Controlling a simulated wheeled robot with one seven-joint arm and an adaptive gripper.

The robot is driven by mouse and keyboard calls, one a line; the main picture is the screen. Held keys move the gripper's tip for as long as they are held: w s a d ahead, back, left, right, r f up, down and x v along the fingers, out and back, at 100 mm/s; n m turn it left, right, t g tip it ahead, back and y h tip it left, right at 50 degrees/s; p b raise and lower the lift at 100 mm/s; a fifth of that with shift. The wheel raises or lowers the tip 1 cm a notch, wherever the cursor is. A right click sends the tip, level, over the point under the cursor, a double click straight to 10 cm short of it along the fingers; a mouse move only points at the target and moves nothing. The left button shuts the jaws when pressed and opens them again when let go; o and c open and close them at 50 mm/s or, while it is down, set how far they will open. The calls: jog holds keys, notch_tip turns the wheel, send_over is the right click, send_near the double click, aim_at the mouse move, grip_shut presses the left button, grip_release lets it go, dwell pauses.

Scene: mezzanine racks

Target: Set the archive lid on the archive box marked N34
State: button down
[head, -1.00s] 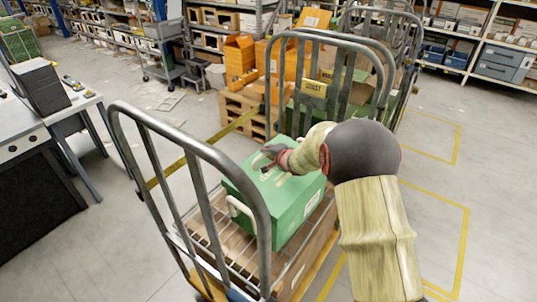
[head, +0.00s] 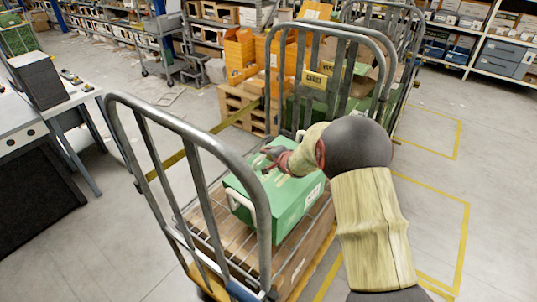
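I cannot make out a lid apart from the box, nor read N34. My gripper (head: 264,160) is right over the box top, coming from the right. Its fingers look spread with nothing clear between them. Whether they touch the top is too small to tell. My wrist and forearm hide the space right of the box.
Tubular trolley rails stand close to the left and behind the box. A grey desk (head: 60,103) is at left. Yellow-lined floor (head: 430,215) at right is clear.

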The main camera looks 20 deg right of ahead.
jog(key=c, duration=1.7)
grip_release()
jog(key=v, duration=1.2)
jog(key=shift+f, duration=0.1)
